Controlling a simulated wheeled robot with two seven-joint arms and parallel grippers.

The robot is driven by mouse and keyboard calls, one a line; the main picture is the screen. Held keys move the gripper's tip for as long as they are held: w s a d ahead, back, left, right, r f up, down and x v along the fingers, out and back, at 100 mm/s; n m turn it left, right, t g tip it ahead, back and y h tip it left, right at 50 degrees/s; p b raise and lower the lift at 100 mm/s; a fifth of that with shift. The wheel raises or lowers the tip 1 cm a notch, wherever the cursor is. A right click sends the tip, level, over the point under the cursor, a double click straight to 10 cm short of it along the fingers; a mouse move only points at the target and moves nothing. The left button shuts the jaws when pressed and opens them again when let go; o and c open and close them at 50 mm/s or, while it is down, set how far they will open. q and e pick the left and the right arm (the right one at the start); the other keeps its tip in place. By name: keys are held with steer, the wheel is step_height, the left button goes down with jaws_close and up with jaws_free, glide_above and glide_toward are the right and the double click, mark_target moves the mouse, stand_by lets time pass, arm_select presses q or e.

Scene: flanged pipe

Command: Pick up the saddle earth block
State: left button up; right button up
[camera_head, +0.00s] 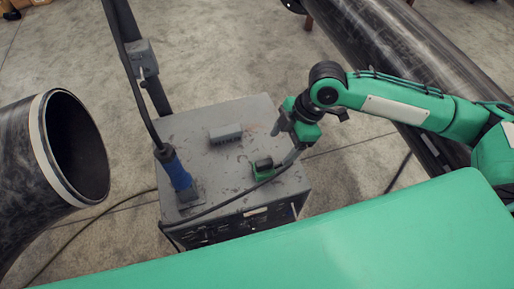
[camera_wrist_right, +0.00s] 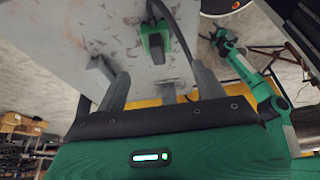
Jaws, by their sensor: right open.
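A green block (camera_head: 263,168) with a dark top and a cable sits on the worn grey box; I take it for the saddle earth block. It also shows in the right wrist view (camera_wrist_right: 155,41), beyond the fingers. My right gripper (camera_head: 287,141) is open and empty, above the box's right side. In the right wrist view its fingers (camera_wrist_right: 160,78) are spread, with the green block apart from them. A green arm with a small gripper end (camera_wrist_right: 222,40), likely my left one, shows small there; its jaws are too small to judge.
The grey box (camera_head: 220,115) also carries a ribbed grey block (camera_head: 225,133) and a blue-handled piece (camera_head: 175,170) with a cable. A dark post (camera_head: 140,60) stands behind. A flanged pipe (camera_head: 62,150) is at left, another (camera_head: 400,45) at upper right.

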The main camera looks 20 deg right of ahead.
mark_target(267, 163)
steer(key=p+x, duration=0.1)
steer(key=x, duration=0.5)
steer(key=shift+s+a+f+p, duration=0.1)
steer(key=shift+a+f+p, duration=0.05)
steer(key=shift+f+p, duration=0.15)
steer(key=shift+p+x, duration=0.7)
steer(key=shift+x, duration=0.55)
steer(key=f, duration=0.1)
steer(key=a+f+p, duration=0.1)
steer(key=f, duration=0.1)
steer(key=shift+w+a, duration=0.3)
steer(key=shift+w, duration=0.1)
steer(key=shift+s+f, duration=0.1)
steer(key=shift+f, duration=0.2)
steer(key=c, duration=0.9)
arm_select(q)
steer(key=r, duration=0.2)
steer(key=s+r, duration=0.1)
steer(key=r, duration=0.1)
steer(key=shift+s+a+r, duration=0.1)
steer(key=shift+s+r, duration=0.05)
steer(key=shift+s, duration=0.05)
arm_select(e)
steer(key=shift+a, duration=0.1)
steer(key=shift+c, duration=0.8)
